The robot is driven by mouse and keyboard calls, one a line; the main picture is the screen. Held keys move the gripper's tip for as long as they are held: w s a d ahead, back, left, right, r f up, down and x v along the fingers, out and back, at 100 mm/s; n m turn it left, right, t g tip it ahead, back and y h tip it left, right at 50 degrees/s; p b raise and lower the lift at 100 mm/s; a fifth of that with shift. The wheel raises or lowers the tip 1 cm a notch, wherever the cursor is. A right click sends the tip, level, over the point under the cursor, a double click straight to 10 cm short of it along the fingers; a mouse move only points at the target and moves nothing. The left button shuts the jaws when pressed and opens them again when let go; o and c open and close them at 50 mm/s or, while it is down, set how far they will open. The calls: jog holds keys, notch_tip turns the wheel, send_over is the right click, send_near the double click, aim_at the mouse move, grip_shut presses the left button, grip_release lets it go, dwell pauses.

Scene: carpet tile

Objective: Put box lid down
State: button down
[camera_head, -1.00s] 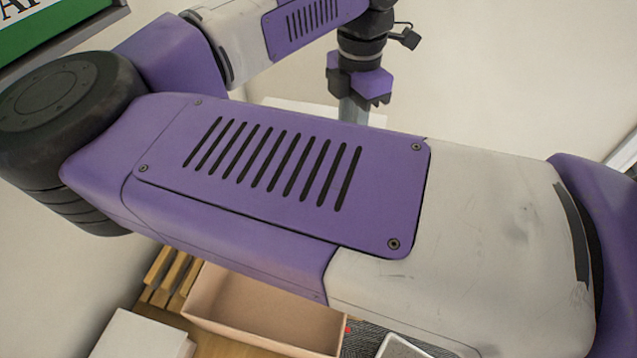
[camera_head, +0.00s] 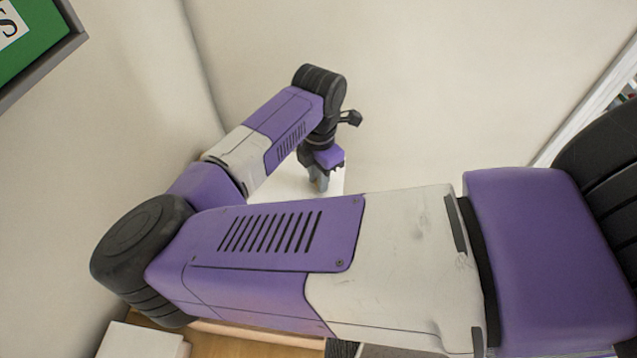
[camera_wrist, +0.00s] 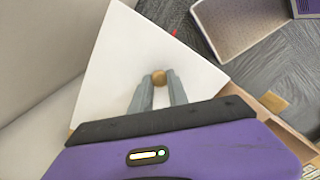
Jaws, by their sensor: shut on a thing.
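The box lid (camera_wrist: 125,55) is a flat white panel with a small round brown knob (camera_wrist: 158,77) in the wrist view. My gripper (camera_wrist: 158,88) has its two grey fingers closed around the knob. In the head view, my gripper (camera_head: 319,183) points down at the white lid (camera_head: 291,184), near the pale wall. My own arm hides part of the lid there. I cannot tell whether the lid touches anything beneath it. An open pinkish-tan box (camera_head: 255,335) shows only as a strip under my arm in the head view.
A white block (camera_head: 140,343) stands at the bottom left of the head view, by a wooden surface (camera_head: 215,347). Pale walls enclose the corner. The wrist view shows grey carpet (camera_wrist: 245,72), a light tray-like item (camera_wrist: 240,25) and a wooden edge (camera_wrist: 273,101).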

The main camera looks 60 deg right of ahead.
jog(key=shift+f, duration=1.55)
jog(key=shift+f, duration=0.1)
jog(key=c, duration=1.3)
grip_release()
notch_tip(320, 180, up, 12)
jog(key=shift+r+b, duration=0.15)
jog(key=shift+b, duration=0.9)
